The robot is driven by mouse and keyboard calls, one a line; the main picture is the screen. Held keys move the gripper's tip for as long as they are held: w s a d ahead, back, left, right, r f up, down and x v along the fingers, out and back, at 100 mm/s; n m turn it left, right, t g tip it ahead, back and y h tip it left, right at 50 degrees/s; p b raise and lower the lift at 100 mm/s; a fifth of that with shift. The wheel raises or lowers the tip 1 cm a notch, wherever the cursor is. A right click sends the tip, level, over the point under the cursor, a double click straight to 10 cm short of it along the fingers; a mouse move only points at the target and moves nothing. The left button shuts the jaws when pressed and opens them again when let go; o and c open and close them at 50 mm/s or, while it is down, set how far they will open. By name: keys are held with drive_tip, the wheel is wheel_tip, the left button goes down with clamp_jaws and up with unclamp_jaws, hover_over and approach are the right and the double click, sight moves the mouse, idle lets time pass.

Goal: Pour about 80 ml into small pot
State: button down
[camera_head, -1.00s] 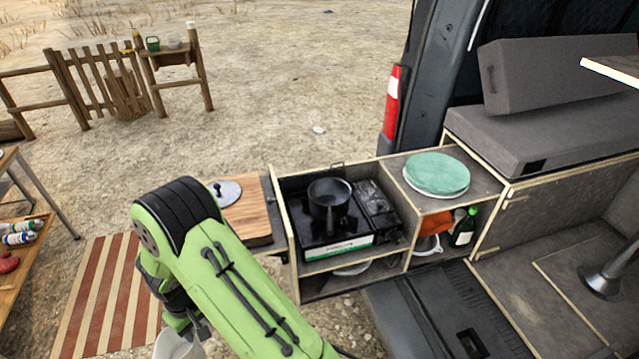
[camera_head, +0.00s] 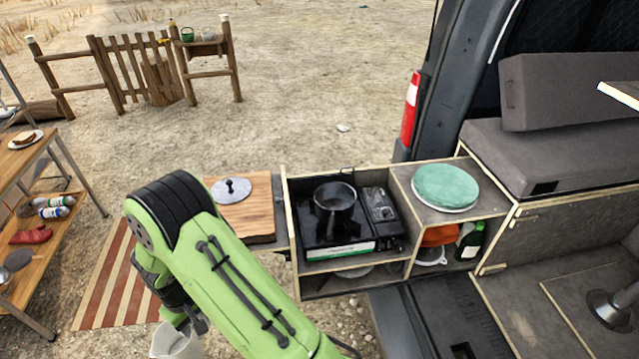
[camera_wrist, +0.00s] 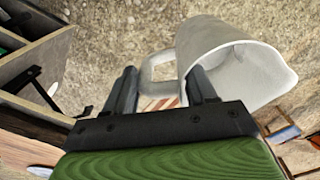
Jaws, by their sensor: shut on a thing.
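The small dark pot (camera_head: 335,198) stands on the black camp stove (camera_head: 338,236) in the kitchen box, its handle pointing toward me. My gripper (camera_wrist: 163,88) is shut on the handle of a white jug (camera_wrist: 228,62) in the wrist view. The jug's wide mouth and spout show there; I cannot make out any liquid inside. In the head view the white jug (camera_head: 176,343) hangs low at the bottom edge, partly cut off, left of and apart from the stove. My green arm hides part of the ground and mat there.
A lid (camera_head: 231,189) lies on the wooden board (camera_head: 248,222) left of the stove. A green plate stack (camera_head: 445,187) sits to its right, above a green bottle (camera_head: 470,243). A wooden shelf (camera_head: 25,160) with food and bottles stands at the left. A striped mat (camera_head: 108,285) lies on open ground.

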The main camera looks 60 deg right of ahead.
wheel_tip(320, 180, up, 4)
drive_tip(key=p, duration=0.3)
drive_tip(key=shift+w+a, duration=0.1)
drive_tip(key=shift+w, duration=0.05)
drive_tip(key=shift+f, duration=0.1)
